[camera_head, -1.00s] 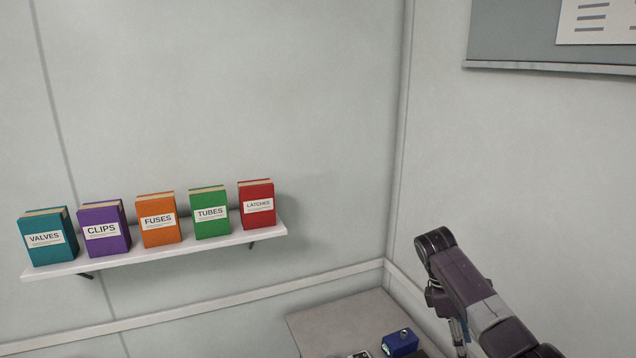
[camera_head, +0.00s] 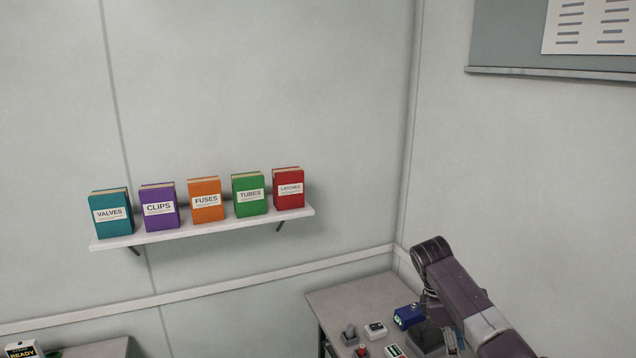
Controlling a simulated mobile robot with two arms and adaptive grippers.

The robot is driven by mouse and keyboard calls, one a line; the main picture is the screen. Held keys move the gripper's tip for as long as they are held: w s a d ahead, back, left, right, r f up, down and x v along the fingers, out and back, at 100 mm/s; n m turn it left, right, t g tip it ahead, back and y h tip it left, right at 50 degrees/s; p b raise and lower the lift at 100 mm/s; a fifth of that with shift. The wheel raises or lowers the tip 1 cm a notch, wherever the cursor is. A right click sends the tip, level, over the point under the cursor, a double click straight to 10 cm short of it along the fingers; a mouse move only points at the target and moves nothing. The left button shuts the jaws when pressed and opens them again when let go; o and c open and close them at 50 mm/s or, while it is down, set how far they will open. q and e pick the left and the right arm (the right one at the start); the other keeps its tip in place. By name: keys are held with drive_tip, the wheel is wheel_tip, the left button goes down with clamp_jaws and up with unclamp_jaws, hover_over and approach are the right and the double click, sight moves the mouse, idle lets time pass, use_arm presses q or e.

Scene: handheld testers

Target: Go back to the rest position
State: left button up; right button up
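My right arm comes in from the lower right, over the right-hand table (camera_head: 350,296). Its purple and grey links show, but its gripper end is small and mixed with the dark items on the table, so its fingers cannot be made out. My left arm and gripper are not in view. The task names no other object.
Several labelled boxes, such as the orange FUSES box (camera_head: 205,213), stand on a wall shelf (camera_head: 210,228). Small devices, including a blue one (camera_head: 408,316), lie on the right table. A READY device (camera_head: 23,350) sits at the lower left on another table (camera_head: 95,348).

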drive_tip(key=s+a+f+m+t+y, duration=0.1)
drive_tip(key=s+a+f+m+y, duration=0.1)
drive_tip(key=s+a+f, duration=0.6)
drive_tip(key=s+a+f+m+t+y, duration=0.1)
drive_tip(key=s+a+f, duration=0.35)
drive_tip(key=f, duration=0.55)
drive_tip(key=s+d+r+m+t+y, duration=0.1)
drive_tip(key=s+r+m+t, duration=0.2)
drive_tip(key=s, duration=0.8)
drive_tip(key=s+d+r+m, duration=0.1)
drive_tip(key=s+r+m, duration=0.35)
drive_tip(key=s, duration=0.75)
wheel_tip(320, 180, down, 34)
drive_tip(key=s+g+b, duration=0.1)
drive_tip(key=s+b, duration=0.1)
drive_tip(key=b, duration=0.4)
use_arm(q)
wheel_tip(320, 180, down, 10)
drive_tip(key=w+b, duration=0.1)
drive_tip(key=b, duration=0.3)
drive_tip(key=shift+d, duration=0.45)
use_arm(e)
drive_tip(key=s+d+f+g, duration=0.1)
drive_tip(key=s+d+f, duration=0.1)
drive_tip(key=s+f, duration=1.4)
wheel_tip(320, 180, down, 3)
drive_tip(key=shift+s+d+f+g, duration=0.1)
drive_tip(key=shift+s+d+g, duration=0.15)
drive_tip(key=shift+s+g, duration=0.05)
drive_tip(key=shift+m, duration=0.25)
